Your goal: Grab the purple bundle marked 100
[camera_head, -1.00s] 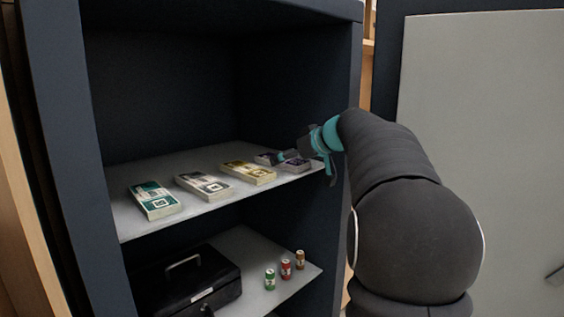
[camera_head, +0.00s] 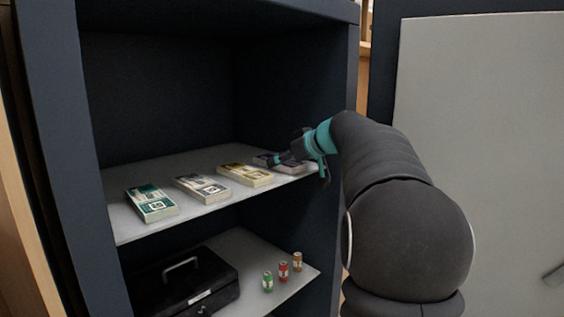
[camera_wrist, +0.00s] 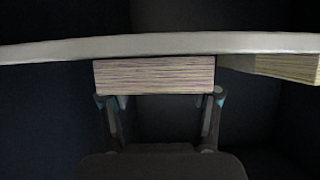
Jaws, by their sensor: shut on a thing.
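The purple bundle (camera_head: 294,168) lies at the right end of the upper shelf, partly hidden by my gripper (camera_head: 299,166). Its marking is not readable here. In the wrist view, the bundle (camera_wrist: 155,76) shows its striped paper edge, touching the pale shelf board. The fingertips of my gripper (camera_wrist: 159,98) are at its two sides, and the gripper is shut on it.
To its left on the upper shelf (camera_head: 122,224) lie a yellow bundle (camera_head: 245,175), a grey bundle (camera_head: 203,188) and a green bundle (camera_head: 151,203). The lower shelf holds a black cash box (camera_head: 190,285) and small coloured rolls (camera_head: 283,272). The cabinet's right wall (camera_head: 345,80) is close to my arm.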

